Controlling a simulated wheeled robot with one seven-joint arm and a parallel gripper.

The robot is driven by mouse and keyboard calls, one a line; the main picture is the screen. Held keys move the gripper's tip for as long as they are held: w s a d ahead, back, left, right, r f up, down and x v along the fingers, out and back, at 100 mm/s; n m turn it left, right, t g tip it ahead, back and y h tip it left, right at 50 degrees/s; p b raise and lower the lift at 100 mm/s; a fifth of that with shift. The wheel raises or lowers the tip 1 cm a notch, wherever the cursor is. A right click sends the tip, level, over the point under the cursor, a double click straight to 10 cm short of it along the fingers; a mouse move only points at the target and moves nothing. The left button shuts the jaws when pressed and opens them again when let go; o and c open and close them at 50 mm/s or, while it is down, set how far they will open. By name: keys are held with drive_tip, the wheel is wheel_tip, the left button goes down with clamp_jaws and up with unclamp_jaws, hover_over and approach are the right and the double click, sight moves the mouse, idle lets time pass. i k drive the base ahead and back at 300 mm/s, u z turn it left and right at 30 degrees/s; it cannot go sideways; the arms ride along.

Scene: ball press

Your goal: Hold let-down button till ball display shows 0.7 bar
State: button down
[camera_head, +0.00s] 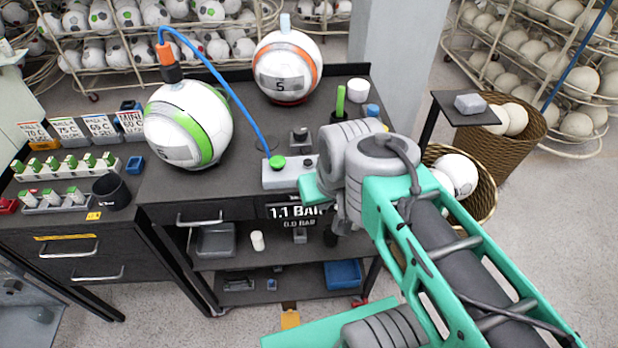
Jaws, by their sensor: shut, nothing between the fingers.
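A white ball with a green band (188,124) sits on the left of the dark bench top, with a blue hose (225,82) running from its top fitting. The hose comes down to a grey control box (284,178) at the bench's front edge. The box has a green button (277,162) and a small dark knob or button (308,163); I cannot read which is let-down. The display (297,212) below reads 1.1 BAR, with 0.0 BAR under it. My gripper (308,188) is shut and empty at the box's right end. My wrist hides part of it, and any contact with a button is unclear.
A white ball with an orange band (288,68) stands at the back. A green marker-like stick (340,102) and small cups are at the back right. A basket (470,195) with balls stands right of the bench. Racks of balls line the back.

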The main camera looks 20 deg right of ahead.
sight(308, 164)
drive_tip(key=z, duration=2.4)
drive_tip(key=k, duration=1.6)
drive_tip(key=u, duration=1.95)
drive_tip(key=i, duration=1)
drive_tip(key=u, duration=0.05)
